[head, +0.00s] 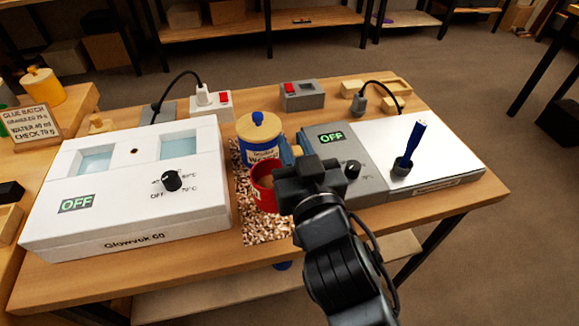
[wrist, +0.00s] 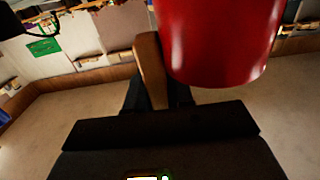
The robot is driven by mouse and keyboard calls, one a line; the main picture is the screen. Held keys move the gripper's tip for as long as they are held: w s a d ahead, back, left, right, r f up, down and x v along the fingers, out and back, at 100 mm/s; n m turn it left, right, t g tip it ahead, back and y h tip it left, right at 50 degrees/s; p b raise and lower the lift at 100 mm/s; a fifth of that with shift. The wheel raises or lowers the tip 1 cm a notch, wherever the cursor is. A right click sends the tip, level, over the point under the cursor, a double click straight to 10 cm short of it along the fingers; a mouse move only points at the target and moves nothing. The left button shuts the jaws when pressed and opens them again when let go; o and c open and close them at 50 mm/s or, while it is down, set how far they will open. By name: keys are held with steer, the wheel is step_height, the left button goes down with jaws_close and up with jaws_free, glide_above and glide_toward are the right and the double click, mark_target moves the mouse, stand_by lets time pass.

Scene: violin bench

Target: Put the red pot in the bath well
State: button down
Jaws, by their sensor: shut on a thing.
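The red pot (head: 264,196) is in front of the blue jar, over the speckled mat, with light brown contents showing inside. In the wrist view the red pot (wrist: 220,40) fills the upper right, with its wooden handle (wrist: 150,68) beside it. My gripper (head: 291,172) is at the pot's right side, shut on that handle; the fingers are mostly hidden. I cannot tell whether the pot touches the mat. The white bath (head: 130,215) stands to the left, with two pale blue wells, a left well (head: 97,161) and a right well (head: 181,147). Its display reads OFF.
The blue jar (head: 262,148) with a white label stands close behind the pot. The speckled mat (head: 255,232) lies between the bath and a grey-and-white device (head: 440,150) holding a blue brush (head: 408,150). Power boxes and cables line the back of the bench.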

steer(key=shift+a+f+b, duration=0.2)
steer(key=shift+f, duration=0.8)
steer(key=shift+a+f+b, duration=0.15)
steer(key=shift+f+b, duration=0.05)
steer(key=shift+f, duration=0.75)
steer(key=shift+f, duration=0.1)
steer(key=shift+f, duration=0.15)
steer(key=c, duration=1)
jaws_free()
steer(key=b+v, duration=0.2)
steer(key=v, duration=0.5)
steer(key=shift+s+d, duration=0.3)
steer(key=shift+d, duration=0.05)
